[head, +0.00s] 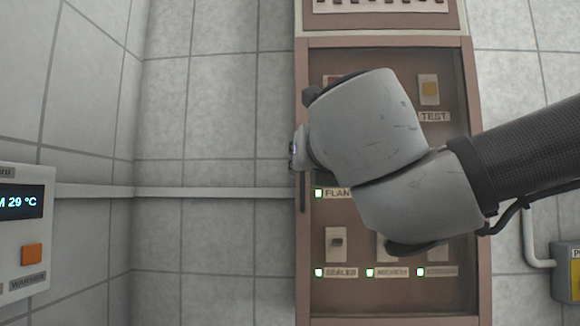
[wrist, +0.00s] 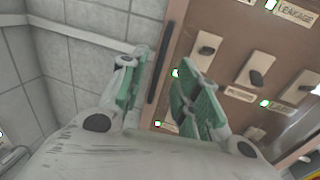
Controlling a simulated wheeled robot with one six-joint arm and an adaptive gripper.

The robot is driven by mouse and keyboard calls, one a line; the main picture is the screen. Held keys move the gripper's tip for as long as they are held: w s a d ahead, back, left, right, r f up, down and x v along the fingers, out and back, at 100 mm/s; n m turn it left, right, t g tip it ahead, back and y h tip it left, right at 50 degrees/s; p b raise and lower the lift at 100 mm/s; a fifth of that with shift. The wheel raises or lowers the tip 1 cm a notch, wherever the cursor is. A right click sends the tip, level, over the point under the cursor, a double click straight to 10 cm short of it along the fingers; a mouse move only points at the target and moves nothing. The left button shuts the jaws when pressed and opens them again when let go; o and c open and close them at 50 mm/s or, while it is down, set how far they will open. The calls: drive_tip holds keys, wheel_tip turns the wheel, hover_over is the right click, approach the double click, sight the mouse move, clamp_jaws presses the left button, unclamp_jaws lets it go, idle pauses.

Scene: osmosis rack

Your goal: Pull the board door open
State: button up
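The board (head: 484,240) is a tall brown cabinet front with switches and labels, partly hidden behind my arm in the head view. Its door looks flush with the front, with no gap showing. A dark upright handle bar (wrist: 161,75) runs along the door's left edge; part of it shows in the head view (head: 302,190). My gripper (wrist: 163,74) is open, its green-padded fingers on either side of the bar in the wrist view. I cannot tell whether either finger touches it. In the head view the fingers are mostly hidden behind my wrist.
A white panel (head: 20,265) with a temperature display and orange button is on the left wall. A pale rail (head: 210,192) crosses the tiled wall left of the board. A grey box (head: 567,272) with a conduit is at the right. The space left of the board looks clear.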

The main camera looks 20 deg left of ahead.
hover_over(303, 203)
drive_tip(key=shift+w+a+f, duration=0.1)
drive_tip(key=shift+w, duration=0.2)
clamp_jaws()
